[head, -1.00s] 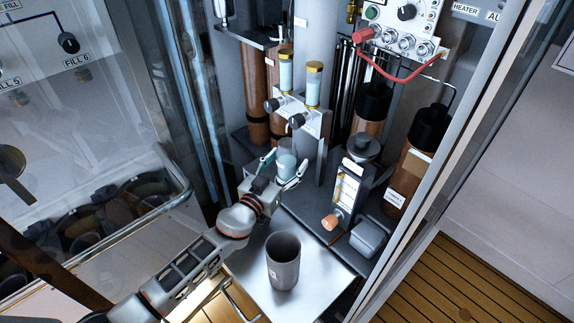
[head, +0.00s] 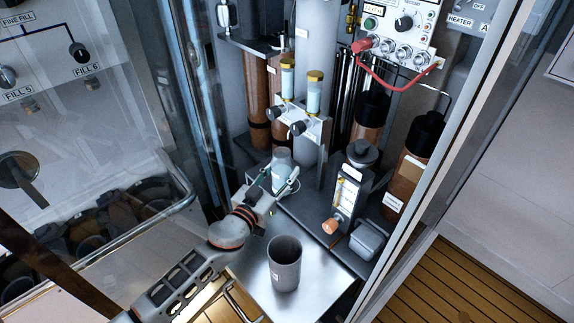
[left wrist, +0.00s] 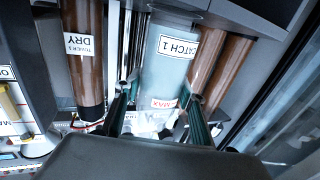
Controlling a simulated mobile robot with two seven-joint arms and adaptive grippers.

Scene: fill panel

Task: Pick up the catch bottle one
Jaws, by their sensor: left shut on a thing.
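The catch bottle one (head: 283,161) is a clear, pale bottle below the two small gold-capped vials in the head view. In the left wrist view, the bottle (left wrist: 165,62) carries a "CATCH 1" label and a red "MAX" mark. My left gripper (head: 279,183) is shut on it, with one finger on each side. The fingers also show in the left wrist view (left wrist: 158,110). The bottle's lower part is partly hidden by the gripper. I cannot tell whether its base touches the surface below. My right gripper is in neither view.
A grey cup (head: 284,265) stands on the metal shelf (head: 318,285) in front. A flow meter (head: 345,195) with an orange knob and a grey box (head: 369,240) stand to the right. The valve bracket (head: 300,122) with black knobs is just above the bottle. Brown cylinders stand behind.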

